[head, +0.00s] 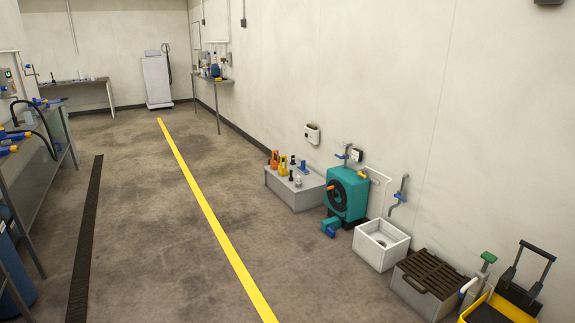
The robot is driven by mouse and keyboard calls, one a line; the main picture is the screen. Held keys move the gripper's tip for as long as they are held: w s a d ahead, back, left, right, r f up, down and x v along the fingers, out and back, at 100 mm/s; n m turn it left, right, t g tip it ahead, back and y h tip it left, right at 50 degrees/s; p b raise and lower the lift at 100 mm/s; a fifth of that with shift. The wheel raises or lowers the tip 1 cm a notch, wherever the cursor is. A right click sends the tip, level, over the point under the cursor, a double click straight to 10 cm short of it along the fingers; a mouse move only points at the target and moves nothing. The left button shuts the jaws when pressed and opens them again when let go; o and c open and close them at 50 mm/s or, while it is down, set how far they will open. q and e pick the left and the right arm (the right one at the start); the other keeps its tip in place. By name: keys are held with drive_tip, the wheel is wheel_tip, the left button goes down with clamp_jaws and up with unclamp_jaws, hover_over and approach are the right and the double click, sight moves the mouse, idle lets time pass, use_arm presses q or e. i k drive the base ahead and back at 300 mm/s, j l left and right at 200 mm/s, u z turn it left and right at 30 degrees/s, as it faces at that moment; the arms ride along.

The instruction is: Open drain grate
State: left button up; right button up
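A dark brown slatted drain grate (432,271) lies flat on a grey box-shaped sump (412,297) at the lower right of the head view. It appears to cover the top of the box, and a small handle-like loop shows at its front left edge. The inside of the box is hidden under it. Neither of my grippers is in view, and no part of my arms shows.
A white basin (380,260) stands left of the sump, with a teal pump unit (347,193) beyond it. A yellow cart (490,312) with a black handle and a green-topped post (483,266) crowd its right. The floor (305,285) in front is clear.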

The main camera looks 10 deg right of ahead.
sight(438, 267)
drive_tip(key=i+l+z, duration=0.1)
drive_tip(key=i+l, duration=0.2)
drive_tip(key=i, duration=0.15)
drive_tip(key=i+l+z, duration=0.15)
drive_tip(key=i, duration=0.3)
drive_tip(key=i+l+z, duration=0.1)
drive_tip(key=i+l, duration=0.15)
drive_tip(key=i, duration=0.2)
